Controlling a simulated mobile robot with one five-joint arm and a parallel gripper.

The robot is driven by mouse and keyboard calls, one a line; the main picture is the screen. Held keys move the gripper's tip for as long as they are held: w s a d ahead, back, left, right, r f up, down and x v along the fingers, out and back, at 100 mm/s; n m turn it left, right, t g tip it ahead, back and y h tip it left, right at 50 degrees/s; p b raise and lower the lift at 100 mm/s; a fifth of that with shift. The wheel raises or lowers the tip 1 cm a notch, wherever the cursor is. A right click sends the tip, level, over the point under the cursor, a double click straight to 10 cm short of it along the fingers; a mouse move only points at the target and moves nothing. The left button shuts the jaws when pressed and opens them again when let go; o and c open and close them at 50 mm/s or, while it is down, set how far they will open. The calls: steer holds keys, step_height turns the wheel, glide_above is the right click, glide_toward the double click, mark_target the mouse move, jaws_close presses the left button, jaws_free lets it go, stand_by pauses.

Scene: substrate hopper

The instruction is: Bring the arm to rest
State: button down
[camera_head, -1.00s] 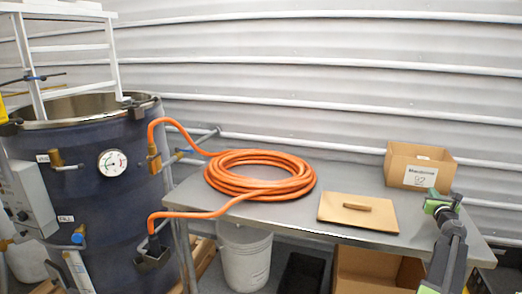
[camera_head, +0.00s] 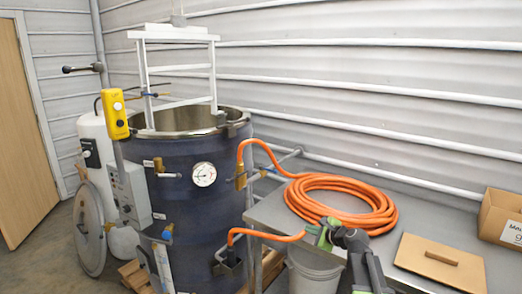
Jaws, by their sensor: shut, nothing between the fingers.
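My gripper (camera_head: 320,230) has green-tipped fingers, which are shut and empty. It shows in front of the table's front edge, near the lower side of the coiled orange hose (camera_head: 340,185). My dark arm rises from the bottom edge of the view, right of the middle. I cannot tell how far the gripper is from the hose or the table.
A dark blue tank (camera_head: 205,225) with a gauge (camera_head: 204,174) stands left of the metal table (camera_head: 265,212). A yellow control box (camera_head: 115,114) is beside it. A wooden lid (camera_head: 440,262) and cardboard box (camera_head: 502,217) are on the table. A white bucket (camera_head: 317,272) stands below.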

steer(key=s+a+f+n+g+p, duration=0.2)
steer(key=s+a+f+n+g, duration=0.3)
steer(key=s+a+n, duration=0.45)
steer(key=s+d+f+n+g+h, duration=0.3)
steer(key=s+n, duration=0.2)
steer(key=s, duration=0.3)
steer(key=s+d+f+n+g+h, duration=0.2)
steer(key=s+n, duration=0.4)
steer(key=s, duration=0.3)
steer(key=shift+s+d+f+g+h+b, duration=0.15)
steer(key=shift+d+f+g+h+b, duration=0.2)
steer(key=shift+d+f+g, duration=0.35)
steer(key=shift+r, duration=0.1)
